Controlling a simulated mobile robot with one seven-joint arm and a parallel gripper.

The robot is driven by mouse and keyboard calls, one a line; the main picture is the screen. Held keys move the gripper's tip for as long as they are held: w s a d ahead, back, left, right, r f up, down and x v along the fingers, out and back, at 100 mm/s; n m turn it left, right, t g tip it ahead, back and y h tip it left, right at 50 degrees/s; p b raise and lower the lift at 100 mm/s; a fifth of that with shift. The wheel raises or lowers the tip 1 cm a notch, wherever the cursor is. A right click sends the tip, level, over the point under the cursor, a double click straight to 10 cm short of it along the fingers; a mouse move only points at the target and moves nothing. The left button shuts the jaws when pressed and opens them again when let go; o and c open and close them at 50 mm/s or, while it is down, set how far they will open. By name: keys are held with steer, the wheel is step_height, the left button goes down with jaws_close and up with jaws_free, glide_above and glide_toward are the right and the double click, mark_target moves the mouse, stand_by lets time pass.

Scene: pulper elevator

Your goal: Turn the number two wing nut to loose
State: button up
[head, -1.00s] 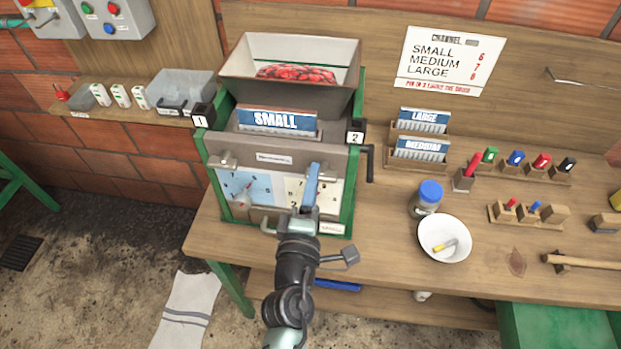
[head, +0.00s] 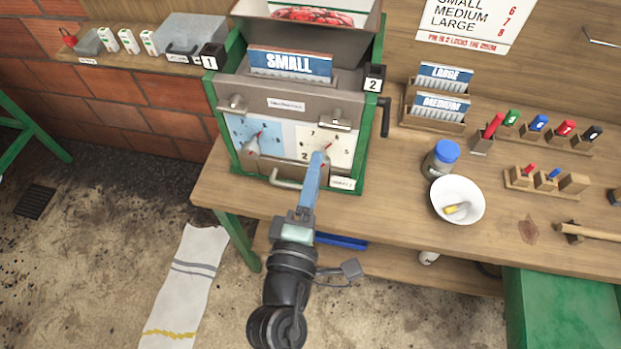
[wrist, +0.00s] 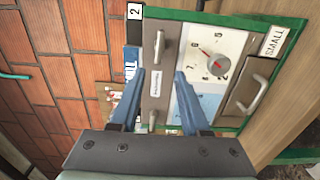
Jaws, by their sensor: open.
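The number two wing nut (head: 336,122) is a grey bar-shaped piece on the upper right front of the green-framed machine, below the "2" plate (head: 373,84). In the wrist view, which is turned sideways, this wing nut (wrist: 159,47) lies crosswise beyond the fingertips, near the "2" plate. The other wing nut (head: 236,103) is at the upper left front; it also shows in the wrist view (wrist: 152,120). My gripper (head: 318,157) is in front of the right dial. In the wrist view my gripper (wrist: 160,74) is open, its blue fingers apart and nothing between them.
The right dial's knob (wrist: 216,64) and the drawer handle (wrist: 254,94) stick out below the wing nuts. A crank (head: 386,117) projects at the machine's right side. A jar (head: 440,160) and a white bowl (head: 457,200) stand to the right on the bench.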

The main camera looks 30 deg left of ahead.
steer(key=shift+b+v, duration=0.5)
steer(key=shift+v, duration=1.2)
steer(key=shift+w, duration=0.1)
